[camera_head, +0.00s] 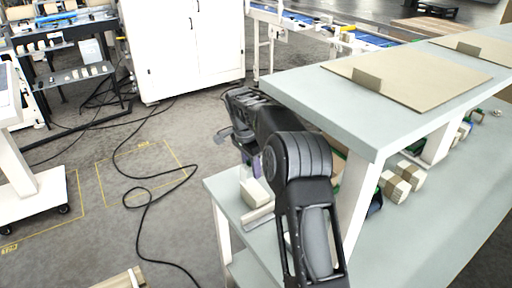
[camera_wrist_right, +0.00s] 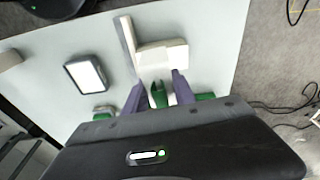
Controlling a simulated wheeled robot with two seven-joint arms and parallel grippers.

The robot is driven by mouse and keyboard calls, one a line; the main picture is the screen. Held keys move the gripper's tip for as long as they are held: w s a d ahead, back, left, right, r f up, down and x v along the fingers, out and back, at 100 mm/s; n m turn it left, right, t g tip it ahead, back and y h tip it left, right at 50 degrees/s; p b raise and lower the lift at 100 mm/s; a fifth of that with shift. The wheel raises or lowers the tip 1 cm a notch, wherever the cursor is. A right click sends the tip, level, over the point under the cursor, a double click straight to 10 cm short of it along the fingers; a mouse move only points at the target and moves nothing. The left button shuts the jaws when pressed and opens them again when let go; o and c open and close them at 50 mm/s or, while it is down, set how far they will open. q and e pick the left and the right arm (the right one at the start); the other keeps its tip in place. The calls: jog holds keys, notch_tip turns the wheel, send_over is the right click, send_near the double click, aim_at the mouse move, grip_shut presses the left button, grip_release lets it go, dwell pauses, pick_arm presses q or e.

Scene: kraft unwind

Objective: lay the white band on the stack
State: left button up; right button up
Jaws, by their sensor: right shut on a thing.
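My right gripper (camera_head: 250,165) hangs over the near-left end of the lower shelf, mostly hidden by its own arm in the head view. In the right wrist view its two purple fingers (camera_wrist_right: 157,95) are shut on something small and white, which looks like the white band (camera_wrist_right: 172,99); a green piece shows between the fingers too. A cream block, seemingly the stack (camera_wrist_right: 165,56), lies just beyond the fingertips; it also shows in the head view (camera_head: 256,192). Whether the band touches it I cannot tell. My left gripper is out of view.
A pale upright strip (camera_wrist_right: 128,37) stands beside the block. A dark-framed device with a white screen (camera_wrist_right: 86,74) lies nearby on the shelf. The upper shelf (camera_head: 330,106) overhangs, with a kraft sheet (camera_head: 430,80) on it. Banded stacks (camera_head: 403,176) sit farther right.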

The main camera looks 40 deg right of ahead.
jog(key=shift+w+d+r+m, duration=0.2)
jog(key=shift+d+m, duration=0.05)
jog(key=shift+d, duration=0.3)
jog(key=shift+w+d+r+m, duration=0.15)
jog(key=shift+w+d+m, duration=0.1)
jog(key=shift+d, duration=0.25)
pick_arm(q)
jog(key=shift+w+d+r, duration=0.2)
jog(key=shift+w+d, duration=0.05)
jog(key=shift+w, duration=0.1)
pick_arm(e)
jog(key=shift+s+a, duration=0.1)
jog(key=shift+s, duration=0.05)
jog(key=shift+r, duration=0.1)
jog(key=shift+f, duration=0.25)
